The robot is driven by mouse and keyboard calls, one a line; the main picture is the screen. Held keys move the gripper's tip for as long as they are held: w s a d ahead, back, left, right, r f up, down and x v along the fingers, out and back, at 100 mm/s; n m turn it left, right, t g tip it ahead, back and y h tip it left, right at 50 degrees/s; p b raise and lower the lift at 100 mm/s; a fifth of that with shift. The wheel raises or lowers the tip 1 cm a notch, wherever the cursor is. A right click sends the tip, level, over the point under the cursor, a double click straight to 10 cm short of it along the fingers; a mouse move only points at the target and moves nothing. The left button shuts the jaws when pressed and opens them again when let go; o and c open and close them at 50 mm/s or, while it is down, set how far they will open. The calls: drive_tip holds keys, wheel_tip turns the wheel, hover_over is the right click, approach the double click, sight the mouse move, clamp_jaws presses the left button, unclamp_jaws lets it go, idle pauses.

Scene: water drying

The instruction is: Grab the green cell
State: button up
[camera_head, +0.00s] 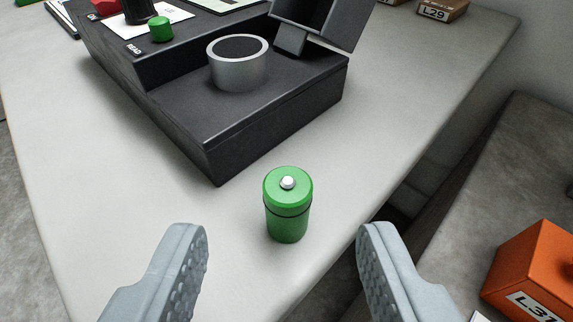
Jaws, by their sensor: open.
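The green cell (287,213) stands upright on the light grey table. It is a green cylinder with a dark band around it and a pale metal knob on top. My gripper (283,250) is open, with one grey padded finger at the lower left and one at the lower right. The cell shows between and slightly beyond the fingertips, with clear space on both sides. Neither finger appears to touch it.
A black device (200,135) with a silver ring (238,66) and a small green button (159,29) stands behind the cell. An orange box (535,270) lies on a lower surface at right. The table's right edge is near the cell.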

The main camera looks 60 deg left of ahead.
sight(288, 196)
drive_tip(key=shift+f+x, duration=0.15)
drive_tip(key=shift+x, duration=1.65)
drive_tip(key=shift+f+x, duration=0.15)
drive_tip(key=shift+x, duration=1.65)
drive_tip(key=shift+d, duration=0.2)
drive_tip(key=shift+c, duration=0.2)
clamp_jaws()
